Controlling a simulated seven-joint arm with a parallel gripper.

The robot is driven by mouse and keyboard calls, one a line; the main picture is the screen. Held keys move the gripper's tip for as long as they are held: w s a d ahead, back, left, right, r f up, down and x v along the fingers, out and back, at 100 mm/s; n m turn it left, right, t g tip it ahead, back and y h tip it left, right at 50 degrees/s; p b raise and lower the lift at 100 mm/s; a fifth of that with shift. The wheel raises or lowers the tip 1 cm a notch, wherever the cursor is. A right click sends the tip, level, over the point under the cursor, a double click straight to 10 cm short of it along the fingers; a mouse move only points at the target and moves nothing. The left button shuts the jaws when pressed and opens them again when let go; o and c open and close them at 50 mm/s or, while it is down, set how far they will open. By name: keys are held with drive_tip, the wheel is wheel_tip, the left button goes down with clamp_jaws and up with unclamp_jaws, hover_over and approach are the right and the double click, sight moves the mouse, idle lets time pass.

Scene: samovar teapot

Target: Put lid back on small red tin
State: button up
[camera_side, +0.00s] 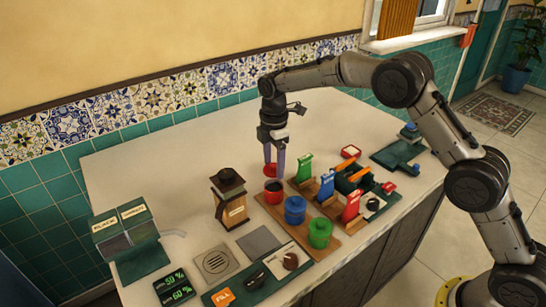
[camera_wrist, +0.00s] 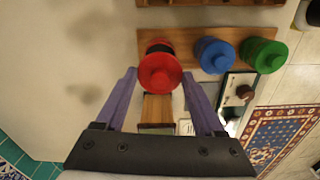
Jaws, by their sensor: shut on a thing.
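My gripper (camera_side: 274,172) is shut on the red lid (camera_side: 269,170), a round disc with a knob, and holds it above the small red tin (camera_side: 273,196). The tin stands upright on a wooden board, its dark open top showing. In the wrist view the lid (camera_wrist: 160,75) sits between the purple fingers and covers part of the red tin (camera_wrist: 157,46) behind it. The side view shows a gap between lid and tin; I cannot tell how exactly they line up.
A blue tin (camera_side: 295,209) and a green tin (camera_side: 319,233) stand beside the red tin on the wooden board (camera_side: 328,251). A wooden grinder (camera_side: 230,203) stands to the left. Scoops in coloured stands (camera_side: 326,188) are to the right. The counter behind is clear.

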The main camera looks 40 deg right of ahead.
drive_tip(key=shift+f, duration=2)
drive_tip(key=shift+f, duration=0.2)
idle(0.8)
drive_tip(key=o, duration=1.3)
drive_tip(key=shift+r, duration=3.55)
clamp_jaws()
